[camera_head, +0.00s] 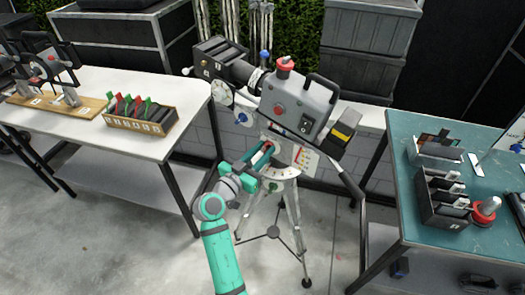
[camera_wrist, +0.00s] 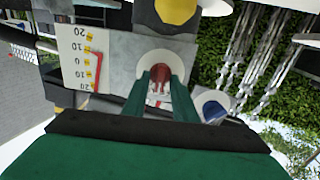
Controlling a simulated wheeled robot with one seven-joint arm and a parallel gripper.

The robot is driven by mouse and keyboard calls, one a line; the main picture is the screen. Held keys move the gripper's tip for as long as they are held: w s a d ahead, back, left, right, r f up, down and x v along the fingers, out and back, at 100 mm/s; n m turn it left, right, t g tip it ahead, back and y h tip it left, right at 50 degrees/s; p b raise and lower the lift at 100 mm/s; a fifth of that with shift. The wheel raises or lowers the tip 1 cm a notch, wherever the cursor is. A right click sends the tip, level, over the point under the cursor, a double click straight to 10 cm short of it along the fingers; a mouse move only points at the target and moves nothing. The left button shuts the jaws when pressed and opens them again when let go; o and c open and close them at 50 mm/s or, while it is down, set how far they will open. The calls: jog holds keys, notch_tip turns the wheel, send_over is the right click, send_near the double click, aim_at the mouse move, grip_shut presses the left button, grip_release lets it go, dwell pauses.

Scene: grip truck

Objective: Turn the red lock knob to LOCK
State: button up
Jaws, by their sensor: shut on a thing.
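The red lock knob (camera_wrist: 160,80) sits in a pale round collar on the grey tripod head in the wrist view. My gripper (camera_wrist: 161,88) has its two green fingers on either side of the knob, shut on it. In the head view my teal gripper (camera_head: 262,157) reaches the front of the tripod head, just below the grey camera (camera_head: 300,103). There the knob is mostly hidden by the gripper. I cannot read any LOCK lettering or the knob's angle.
A blue knob (camera_wrist: 212,105) is close to the right of the fingers in the wrist view. A number scale (camera_wrist: 82,62) with a red line is at left. The tripod (camera_head: 291,215) stands between a white table (camera_head: 100,78) and a teal-topped table (camera_head: 405,130).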

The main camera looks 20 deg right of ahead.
jog(key=m, duration=0.6)
jog(key=shift+s, duration=0.1)
dwell(0.5)
jog(key=o, duration=0.7)
jog(key=v, duration=1.1)
jog(key=shift+d, duration=0.1)
